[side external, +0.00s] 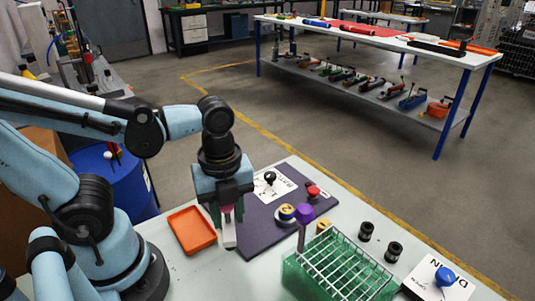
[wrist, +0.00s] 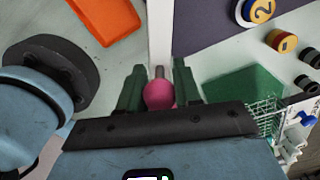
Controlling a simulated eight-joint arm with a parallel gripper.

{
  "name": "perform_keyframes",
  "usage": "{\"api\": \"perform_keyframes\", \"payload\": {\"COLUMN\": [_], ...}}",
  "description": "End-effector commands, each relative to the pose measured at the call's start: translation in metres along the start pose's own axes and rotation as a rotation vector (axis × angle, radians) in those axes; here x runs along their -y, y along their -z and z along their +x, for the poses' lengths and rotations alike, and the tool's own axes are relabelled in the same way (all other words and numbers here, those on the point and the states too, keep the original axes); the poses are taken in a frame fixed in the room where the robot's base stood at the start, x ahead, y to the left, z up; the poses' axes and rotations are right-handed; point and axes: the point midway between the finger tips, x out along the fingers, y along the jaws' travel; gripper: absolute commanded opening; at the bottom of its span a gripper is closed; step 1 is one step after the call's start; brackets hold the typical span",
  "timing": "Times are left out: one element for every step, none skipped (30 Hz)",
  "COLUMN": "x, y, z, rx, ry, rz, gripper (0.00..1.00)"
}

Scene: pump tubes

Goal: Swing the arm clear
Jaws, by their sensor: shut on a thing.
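My gripper (side external: 229,214) points down over the near-left part of the table, between the orange tray and the dark mat. In the wrist view my gripper (wrist: 160,78) has its two green fingers around a round pink knob (wrist: 159,95) with a short grey tip. Pink also shows between the fingers in the side view. A pale upright block or bar (side external: 229,236) is just below the fingers; it also shows beyond the knob in the wrist view (wrist: 160,35). Whether the knob is joined to it I cannot tell.
An orange tray (side external: 192,231) lies left of the gripper. The dark mat (side external: 262,235) carries a blue-and-yellow dial (side external: 287,212), a purple knob (side external: 305,213) and a red knob (side external: 313,191). A green rack (side external: 330,270) and black cylinders (side external: 393,252) stand to the right.

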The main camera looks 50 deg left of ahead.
Motion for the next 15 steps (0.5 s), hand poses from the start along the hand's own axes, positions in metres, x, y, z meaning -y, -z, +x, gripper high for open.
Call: {"api": "perform_keyframes", "payload": {"x": [-0.0011,-0.0013,-0.0016,-0.0018,-0.0019,-0.0021,-0.0022,-0.0023,-0.0024,-0.0024,-0.0025,-0.0025,-0.0025,-0.0026,-0.0026], "y": [-0.0007,-0.0007,-0.0008,-0.0008,-0.0009,-0.0009,-0.0009,-0.0010,-0.0010,-0.0011,-0.0011,-0.0012,-0.0012,-0.0012,-0.0012], "z": [-0.0007,-0.0007,-0.0007,-0.0007,-0.0007,-0.0007,-0.0007,-0.0007,-0.0007,-0.0007,-0.0007,-0.0007,-0.0006,-0.0006,-0.0005], "rx": [0.002,0.002,0.002,0.002,0.002,0.003,0.003,0.003,0.003,0.003,0.003,0.004,0.004,0.004,0.004], "ry": [-0.005,-0.005,-0.006,-0.006,-0.007,-0.008,-0.008,-0.009,-0.009,-0.010,-0.010,-0.010,-0.010,-0.010,-0.010], "rz": [0.005,0.007,0.008,0.009,0.009,0.009,0.009,0.009,0.009,0.009,0.009,0.008,0.008,0.008,0.008], "gripper": [0.00,0.00,0.00,0.00,0.00,0.00,0.00,0.00,0.00,0.00,0.00,0.00,0.35,0.39,0.45]}}
